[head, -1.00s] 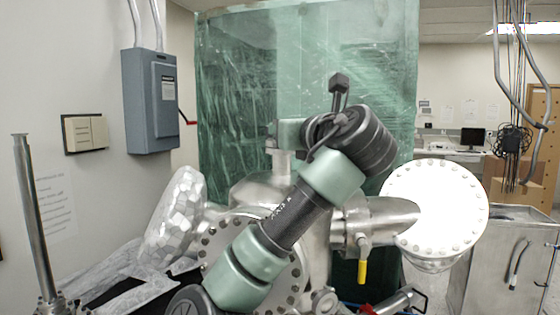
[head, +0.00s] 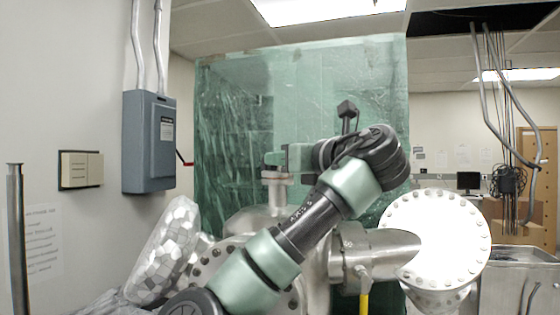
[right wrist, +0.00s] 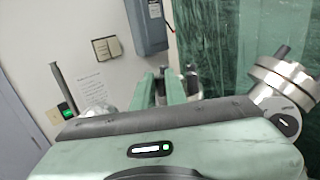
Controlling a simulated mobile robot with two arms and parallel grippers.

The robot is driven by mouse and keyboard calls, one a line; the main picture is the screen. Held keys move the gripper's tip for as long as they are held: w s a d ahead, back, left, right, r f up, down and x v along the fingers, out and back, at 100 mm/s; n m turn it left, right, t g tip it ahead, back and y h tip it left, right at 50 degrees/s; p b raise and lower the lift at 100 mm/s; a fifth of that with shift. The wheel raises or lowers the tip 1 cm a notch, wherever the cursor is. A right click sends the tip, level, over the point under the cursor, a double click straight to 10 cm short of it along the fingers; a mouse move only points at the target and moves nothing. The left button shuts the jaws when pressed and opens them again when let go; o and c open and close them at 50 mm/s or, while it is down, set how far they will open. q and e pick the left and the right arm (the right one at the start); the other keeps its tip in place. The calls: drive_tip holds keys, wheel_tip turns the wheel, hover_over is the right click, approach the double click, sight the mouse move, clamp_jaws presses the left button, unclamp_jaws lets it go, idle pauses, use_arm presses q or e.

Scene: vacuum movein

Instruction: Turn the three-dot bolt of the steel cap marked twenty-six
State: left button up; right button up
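My right gripper (head: 274,158) points left at the end of its arm, just above a steel flange on a neck (head: 278,183) of the vacuum chamber. In the right wrist view its two green fingers (right wrist: 163,88) stand apart, with a gap between them. Something grey and narrow shows in that gap; I cannot tell whether it is touched. No number twenty-six or three-dot mark can be read. My left gripper is not in view.
A large round white flange ringed with bolts (head: 438,238) is at the right, with a yellow-handled valve (head: 364,303) below left. A foil-wrapped part (head: 165,252) is at the left. A grey electrical box (head: 149,142) hangs on the wall. Green plastic sheeting (head: 235,125) hangs behind.

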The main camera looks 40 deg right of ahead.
drive_tip(key=o, duration=0.4)
drive_tip(key=s+a+b, duration=0.1)
drive_tip(key=s+b, duration=0.3)
drive_tip(key=s, duration=0.3)
drive_tip(key=shift+s+a+b, duration=0.15)
drive_tip(key=shift+s+b, duration=0.15)
